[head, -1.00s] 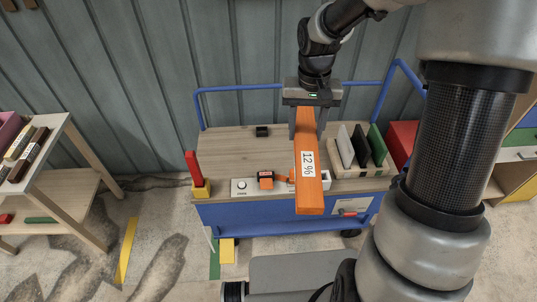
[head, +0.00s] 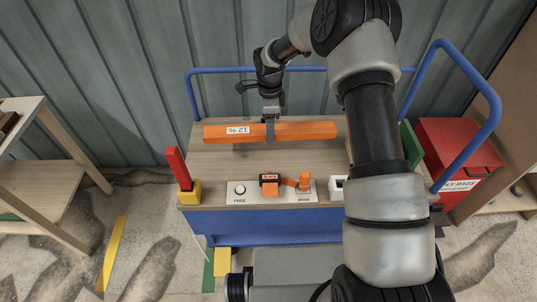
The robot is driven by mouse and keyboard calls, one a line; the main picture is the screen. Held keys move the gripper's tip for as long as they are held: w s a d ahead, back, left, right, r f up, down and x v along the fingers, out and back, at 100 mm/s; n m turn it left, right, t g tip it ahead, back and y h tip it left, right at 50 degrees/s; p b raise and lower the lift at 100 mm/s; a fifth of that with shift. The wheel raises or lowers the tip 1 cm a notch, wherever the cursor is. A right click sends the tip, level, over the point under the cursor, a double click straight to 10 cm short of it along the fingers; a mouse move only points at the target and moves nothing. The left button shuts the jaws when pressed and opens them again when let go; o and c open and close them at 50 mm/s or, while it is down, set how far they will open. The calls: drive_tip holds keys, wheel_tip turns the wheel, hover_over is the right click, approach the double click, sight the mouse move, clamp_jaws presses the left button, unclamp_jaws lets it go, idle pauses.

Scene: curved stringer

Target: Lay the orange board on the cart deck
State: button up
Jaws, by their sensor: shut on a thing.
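The orange board (head: 305,131) runs left to right above the back half of the wooden cart deck (head: 225,162), its white number label near the left end. My gripper (head: 270,131) is shut on the board near its middle, coming from above. The board looks roughly level. I cannot tell whether its underside touches the deck or hangs slightly above it.
A white panel (head: 256,196) with a knob and orange-black parts lies along the deck's front edge. A red post in a yellow base (head: 189,192) stands at the front left corner. Blue rails (head: 465,62) bound the cart's back and right. A red bin (head: 455,160) stands right.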

sight(269, 155)
drive_tip(key=shift+w+a+f, duration=0.1)
drive_tip(key=shift+w+f, duration=0.1)
drive_tip(key=shift+f, duration=0.3)
wheel_tip(269, 155, down, 10)
drive_tip(key=shift+r+b, duration=0.25)
drive_tip(key=shift+b, duration=0.45)
drive_tip(key=shift+f, duration=0.1)
drive_tip(key=o, duration=1.5)
drive_tip(key=shift+f, duration=0.1)
drive_tip(key=shift+o, duration=0.2)
